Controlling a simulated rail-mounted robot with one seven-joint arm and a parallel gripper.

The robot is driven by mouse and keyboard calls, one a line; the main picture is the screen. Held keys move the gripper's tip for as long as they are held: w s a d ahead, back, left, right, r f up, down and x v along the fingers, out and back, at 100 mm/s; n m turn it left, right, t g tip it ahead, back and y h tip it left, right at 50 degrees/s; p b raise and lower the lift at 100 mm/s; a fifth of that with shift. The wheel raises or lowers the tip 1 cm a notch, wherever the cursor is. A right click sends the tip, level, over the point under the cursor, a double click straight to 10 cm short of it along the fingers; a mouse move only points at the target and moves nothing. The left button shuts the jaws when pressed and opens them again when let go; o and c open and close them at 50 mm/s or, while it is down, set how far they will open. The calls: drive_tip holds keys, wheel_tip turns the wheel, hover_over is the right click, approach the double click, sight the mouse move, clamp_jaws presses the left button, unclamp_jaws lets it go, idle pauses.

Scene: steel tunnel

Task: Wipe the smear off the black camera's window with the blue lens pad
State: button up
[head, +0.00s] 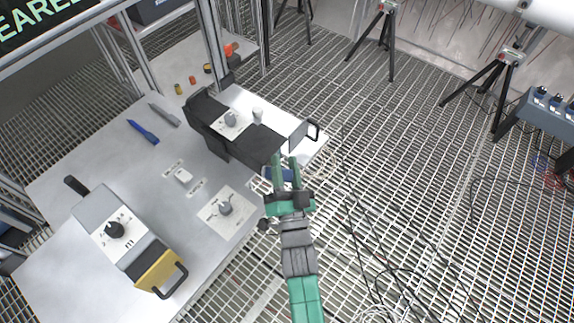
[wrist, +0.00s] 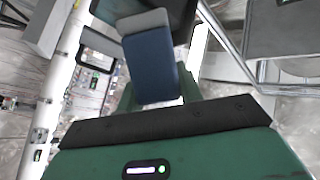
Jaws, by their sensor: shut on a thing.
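The black camera (head: 252,140) lies along the far right part of the grey bench in the head view. It has a knob on a white plate on top. My gripper (head: 286,165) is at its near right end, beyond the bench's edge. My gripper is shut on the blue lens pad (wrist: 152,65), which has a grey end and stands out between the green fingers. Dark bodywork shows just beyond the pad's grey end in the wrist view; I cannot tell whether they touch. The camera's window and the smear do not show clearly.
A grey and yellow camera (head: 125,240) stands at the bench's near left. A blue pen-like tool (head: 143,132), a small white block (head: 183,176) and a knob plate (head: 222,213) lie between. A handled panel (head: 303,133) is beside the black camera. Tripods (head: 383,35) stand on the grating.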

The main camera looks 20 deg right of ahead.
drive_tip(key=shift+r, duration=0.4)
drive_tip(key=shift+w+d+p, duration=0.15)
drive_tip(key=shift+w+d, duration=0.25)
drive_tip(key=shift+d, duration=0.4)
drive_tip(key=shift+w+d+p, duration=0.15)
drive_tip(key=shift+w+d, duration=0.25)
drive_tip(key=shift+d, duration=0.35)
drive_tip(key=shift+d, duration=0.1)
drive_tip(key=shift+w+d+f, duration=0.1)
drive_tip(key=shift+w+d, duration=0.35)
drive_tip(key=shift+d, duration=0.25)
drive_tip(key=shift+w+d, duration=0.4)
drive_tip(key=shift+d, duration=0.25)
drive_tip(key=shift+p, duration=0.3)
drive_tip(key=shift+a, duration=0.1)
